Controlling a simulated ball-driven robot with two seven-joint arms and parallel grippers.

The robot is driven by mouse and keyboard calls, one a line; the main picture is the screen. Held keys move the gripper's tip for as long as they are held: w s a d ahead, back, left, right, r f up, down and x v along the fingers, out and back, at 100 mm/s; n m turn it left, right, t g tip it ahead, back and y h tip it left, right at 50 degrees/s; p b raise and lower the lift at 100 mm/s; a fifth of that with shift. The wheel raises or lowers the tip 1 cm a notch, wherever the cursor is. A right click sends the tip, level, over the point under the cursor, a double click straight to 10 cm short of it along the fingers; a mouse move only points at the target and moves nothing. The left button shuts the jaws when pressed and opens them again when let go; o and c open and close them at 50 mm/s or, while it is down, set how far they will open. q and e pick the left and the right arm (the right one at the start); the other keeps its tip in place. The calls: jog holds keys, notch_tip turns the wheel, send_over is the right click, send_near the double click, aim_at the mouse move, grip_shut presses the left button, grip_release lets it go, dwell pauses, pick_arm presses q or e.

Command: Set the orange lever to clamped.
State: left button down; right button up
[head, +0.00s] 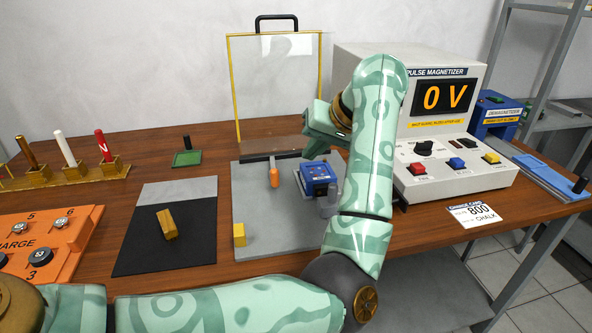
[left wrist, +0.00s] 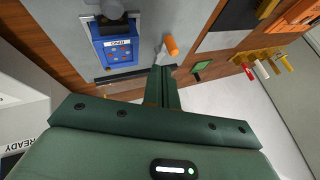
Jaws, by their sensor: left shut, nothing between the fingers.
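The orange lever (head: 274,177) stands at the left of the blue unit (head: 317,174) on a grey plate (head: 262,236). Its orange grip is at the near end of a short grey stem. My left gripper (head: 309,155) is shut and empty, pointing down just behind the blue unit and to the right of the lever. In the left wrist view, the shut fingers (left wrist: 162,70) point toward the lever (left wrist: 172,46), and the blue unit (left wrist: 118,44) is beside it. I cannot tell whether the fingertips touch the lever. My right gripper is not in view.
The pulse magnetizer (head: 440,125), reading 0 V, stands right of my forearm. A clear yellow-edged shield (head: 278,85) stands behind the plate. A yellow block (head: 239,234) is on the plate's near left; a brass block (head: 166,223) lies on a black mat (head: 140,255).

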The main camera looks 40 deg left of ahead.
pick_arm(q)
jog(key=shift+s+r, duration=0.1)
jog(key=shift+r, duration=0.05)
jog(key=b+x, duration=0.3)
jog(key=x, duration=0.6)
jog(key=shift+d, duration=0.1)
jog(key=shift+a+f+b, duration=0.35)
jog(key=shift+a+f, duration=0.05)
jog(key=shift+f, duration=0.1)
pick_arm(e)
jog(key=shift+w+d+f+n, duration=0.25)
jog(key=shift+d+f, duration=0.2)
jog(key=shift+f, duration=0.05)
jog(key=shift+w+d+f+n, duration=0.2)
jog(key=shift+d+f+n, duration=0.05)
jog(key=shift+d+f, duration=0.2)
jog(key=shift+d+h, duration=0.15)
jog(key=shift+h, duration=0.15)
